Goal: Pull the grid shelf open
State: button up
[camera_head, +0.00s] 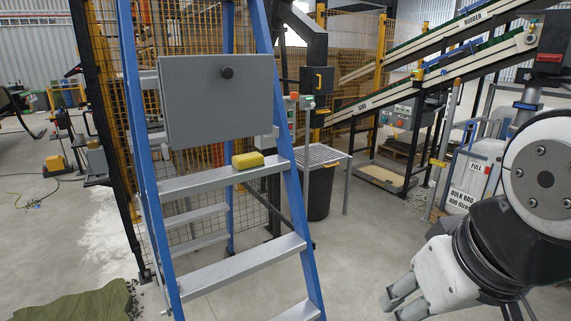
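The grid shelf (322,156) is a flat, pale wire grid at mid-height, right of the blue ladder, with a thin leg under its right side. Its left part is partly hidden behind the ladder. Whether it is pulled out at all I cannot tell from here. My gripper (391,306) is at the lower right, nearer to me and well below the shelf in the picture. Its two grey fingers point left with a gap between them, empty and touching nothing.
A blue stepladder (287,166) with a grey box (215,110) and a yellow block (248,160) stands in front at left. A black bin (320,192) stands under the grid. Conveyors (440,75) and a white bulk bag (470,180) are at right. Floor before the bin is clear.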

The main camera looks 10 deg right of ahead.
aim_at(320, 156)
jog(key=i+l+z, duration=0.3)
jog(key=z, duration=0.15)
jog(key=i+l+z, duration=0.65)
jog(key=i+z, duration=0.5)
jog(key=i, duration=0.25)
jog(key=i+j+u, duration=0.1)
jog(key=i+u, duration=0.3)
jog(key=i, duration=0.15)
jog(key=i+u, duration=0.35)
jog(key=i, duration=0.2)
jog(key=i+l+u, duration=0.25)
jog(key=i+u, duration=0.15)
jog(key=i+j+u, duration=0.15)
jog(key=i+u, duration=0.25)
jog(key=i, duration=0.35)
jog(key=i+u, duration=0.4)
jog(key=i, duration=0.35)
jog(key=i+j+z, duration=0.1)
jog(key=i, duration=0.3)
